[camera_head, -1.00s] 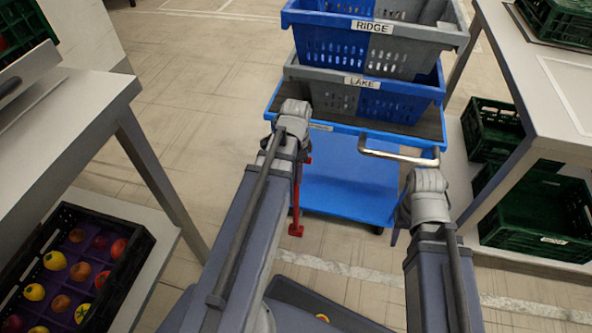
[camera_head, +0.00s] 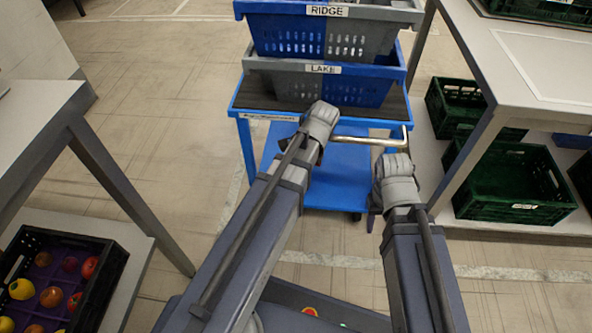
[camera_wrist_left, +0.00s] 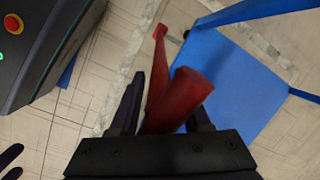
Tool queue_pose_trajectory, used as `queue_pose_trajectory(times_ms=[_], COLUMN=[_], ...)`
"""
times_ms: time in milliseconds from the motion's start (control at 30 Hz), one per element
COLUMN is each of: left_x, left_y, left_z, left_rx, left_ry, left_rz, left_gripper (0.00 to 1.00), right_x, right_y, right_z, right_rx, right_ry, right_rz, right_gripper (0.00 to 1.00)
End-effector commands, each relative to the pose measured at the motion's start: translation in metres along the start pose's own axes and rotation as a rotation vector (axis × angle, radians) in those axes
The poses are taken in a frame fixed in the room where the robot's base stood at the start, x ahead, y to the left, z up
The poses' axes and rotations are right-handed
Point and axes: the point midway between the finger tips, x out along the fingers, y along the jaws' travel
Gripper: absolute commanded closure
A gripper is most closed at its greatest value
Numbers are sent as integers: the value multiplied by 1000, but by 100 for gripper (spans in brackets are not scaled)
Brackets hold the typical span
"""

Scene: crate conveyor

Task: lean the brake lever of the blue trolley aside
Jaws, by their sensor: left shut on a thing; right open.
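The blue trolley (camera_head: 238,112) stands ahead, with a metal handle bar (camera_head: 358,141) on its near side. Its red brake lever (camera_wrist_left: 180,100) shows in the left wrist view between the dark fingers of my left gripper (camera_wrist_left: 163,108), which is shut on it. In the head view my left wrist and forearm hide the lever and those fingers, so I cannot judge its exact tilt there. My right gripper (camera_head: 375,205) is open, low on the near side of the handle bar and apart from the lever; its fingers are mostly hidden by the wrist.
Two blue-grey crates, RIDGE (camera_head: 283,42) above LAKE (camera_head: 285,85), are stacked on the trolley. A table (camera_head: 540,75) with green crates (camera_head: 510,208) below stands right. A left table (camera_head: 30,130) has a fruit crate (camera_head: 103,285) below. Floor between left table and trolley is clear.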

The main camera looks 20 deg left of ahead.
Motion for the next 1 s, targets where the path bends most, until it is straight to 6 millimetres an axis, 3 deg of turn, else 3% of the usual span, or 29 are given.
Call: queue_pose_trajectory(times_ms=[100,133,233,667,1000], left_x=[0,0,0,-7,-46], left_y=[-1,-1,-1,-1,-2], left_z=[1,1,1,1,2], left_rx=[-9,-10,-8,-4,-4], left_ry=[0,0,0,0,0], left_rz=[0,0,0,1,0], left_gripper=[100,49,39,39,39], right_x=[0,0,0,-7,-44], right_y=[0,0,0,1,5], right_z=[0,0,0,0,3], right_rx=[0,0,0,0,5], right_ry=[0,0,0,0,-2], right_rz=[0,0,0,0,4], right_gripper=[50,50,50,50,50])
